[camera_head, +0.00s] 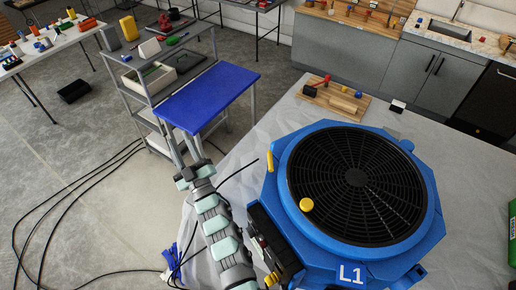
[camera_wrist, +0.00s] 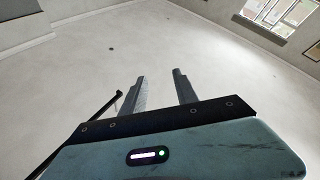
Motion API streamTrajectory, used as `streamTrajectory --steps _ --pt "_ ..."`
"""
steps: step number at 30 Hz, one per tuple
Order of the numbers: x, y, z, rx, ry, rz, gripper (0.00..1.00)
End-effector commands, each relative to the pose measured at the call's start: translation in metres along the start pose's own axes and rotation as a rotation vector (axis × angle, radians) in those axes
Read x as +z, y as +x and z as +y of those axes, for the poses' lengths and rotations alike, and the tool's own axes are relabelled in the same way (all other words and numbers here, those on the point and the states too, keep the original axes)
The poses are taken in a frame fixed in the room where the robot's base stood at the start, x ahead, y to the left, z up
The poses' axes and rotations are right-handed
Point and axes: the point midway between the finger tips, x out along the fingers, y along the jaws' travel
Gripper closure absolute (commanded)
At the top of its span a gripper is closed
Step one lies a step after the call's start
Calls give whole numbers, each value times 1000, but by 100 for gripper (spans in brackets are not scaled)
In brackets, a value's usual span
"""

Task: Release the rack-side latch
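A large blue fan unit (camera_head: 352,270) marked "L1", with a black round grille (camera_head: 345,195), stands on a grey-covered table at the right in the head view. Yellow parts show on it: a handle (camera_head: 270,162) at its upper left edge, a round knob (camera_head: 306,204) on the grille rim and a small piece (camera_head: 271,280) at the lower left. I cannot tell which, if any, is the rack-side latch. My gripper (camera_head: 179,140) is left of the fan unit, by the blue-topped cart. In the wrist view my gripper (camera_wrist: 160,82) has its fingers apart with nothing between them.
The grey cart with a blue top (camera_head: 208,95) stands just beyond my gripper; contact cannot be told. A wooden board (camera_head: 332,98) with small items lies behind the fan unit. Black cables (camera_head: 75,212) run over the floor at the left. A cluttered table (camera_head: 62,42) stands far left.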

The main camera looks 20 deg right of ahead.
Motion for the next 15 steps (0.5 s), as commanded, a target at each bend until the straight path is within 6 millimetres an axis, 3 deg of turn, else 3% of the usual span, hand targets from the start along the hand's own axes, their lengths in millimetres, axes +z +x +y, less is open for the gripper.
streamTrajectory --steps 1,3,7,12,15 --pt "12 26 8 -2 -36 -64 64" --pt "34 56 23 -1 -88 -176 64" --pt "69 97 63 25 -169 -392 64" --pt "97 123 131 92 -233 -684 64" --pt "104 122 172 140 -241 -863 64"
